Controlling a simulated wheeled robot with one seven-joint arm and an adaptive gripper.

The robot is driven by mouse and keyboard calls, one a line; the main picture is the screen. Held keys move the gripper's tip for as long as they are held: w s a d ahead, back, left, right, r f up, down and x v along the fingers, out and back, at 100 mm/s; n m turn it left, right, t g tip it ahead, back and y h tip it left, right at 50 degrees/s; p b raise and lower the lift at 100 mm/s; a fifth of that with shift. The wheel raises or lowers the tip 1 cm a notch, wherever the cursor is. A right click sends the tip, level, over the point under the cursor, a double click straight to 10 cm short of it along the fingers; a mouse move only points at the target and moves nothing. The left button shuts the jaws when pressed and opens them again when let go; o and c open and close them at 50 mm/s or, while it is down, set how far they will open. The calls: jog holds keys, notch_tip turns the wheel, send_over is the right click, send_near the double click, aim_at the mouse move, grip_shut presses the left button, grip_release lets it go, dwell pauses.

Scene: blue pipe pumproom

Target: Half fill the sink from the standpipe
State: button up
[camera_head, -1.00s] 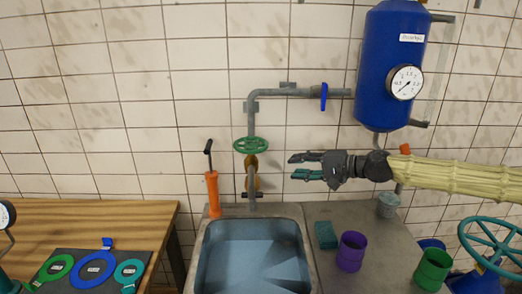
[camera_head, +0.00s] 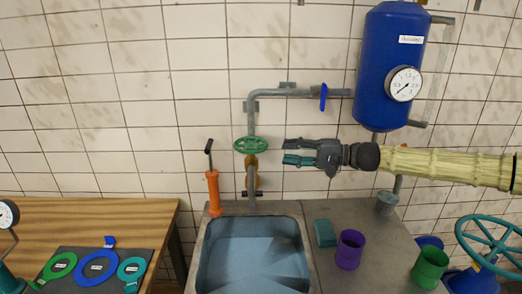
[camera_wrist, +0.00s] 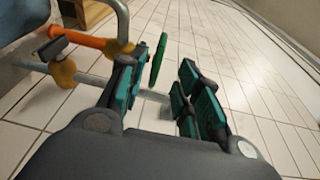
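The grey standpipe (camera_head: 251,122) runs down the tiled wall. A green handwheel (camera_head: 251,145) sits on it above a brass valve body (camera_head: 252,168), and its outlet hangs over the back edge of the sink (camera_head: 252,210). The basin looks blue inside; I cannot tell whether it holds water. My gripper (camera_head: 286,152) is open and empty, pointing left, a short way right of the handwheel and at about its height. In the wrist view the handwheel (camera_wrist: 158,60) shows nearly edge-on beyond and between my open fingers (camera_wrist: 158,88), apart from them.
An orange hand pump (camera_head: 213,192) stands left of the standpipe. A blue valve lever (camera_head: 323,97) and blue tank (camera_head: 390,65) are above my gripper. A teal sponge (camera_head: 326,233), purple cup (camera_head: 350,249) and green cup (camera_head: 430,268) stand on the right counter. A wooden bench (camera_head: 80,215) is left.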

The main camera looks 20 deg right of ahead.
aim_at(264, 150)
jog(key=shift+p+x, duration=1.05)
jog(key=shift+x, duration=3.7)
jog(key=shift+f, duration=0.15)
grip_shut()
